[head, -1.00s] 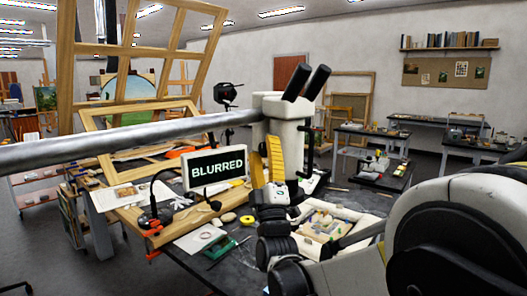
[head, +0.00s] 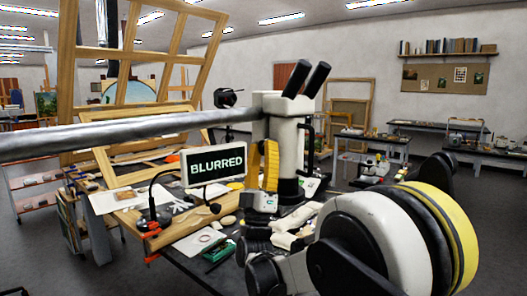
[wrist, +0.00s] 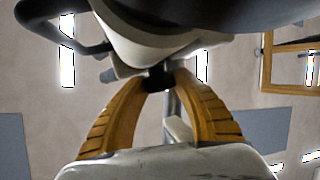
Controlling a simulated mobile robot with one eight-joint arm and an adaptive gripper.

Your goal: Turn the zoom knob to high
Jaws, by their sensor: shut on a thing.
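The white microscope (head: 291,130) with two black eyepieces stands on the table in the head view. A screen (head: 215,164) left of it reads "BLURRED". My gripper (head: 264,146) has yellow fingers, raised against the microscope's left side below the head. In the wrist view, looking up, the fingertips of my gripper (wrist: 159,78) meet on a small dark knob (wrist: 157,82) under the white microscope head (wrist: 160,40). The fingers are shut on the knob, one on each side. No marking on the knob is readable, and the head view does not show the knob clearly.
A thick grey bar (head: 120,139) runs across the left to the microscope. A black-stemmed lamp (head: 152,205) and a green object (head: 217,250) are on the table. A wooden frame (head: 68,70) stands behind. My arm fills the lower right.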

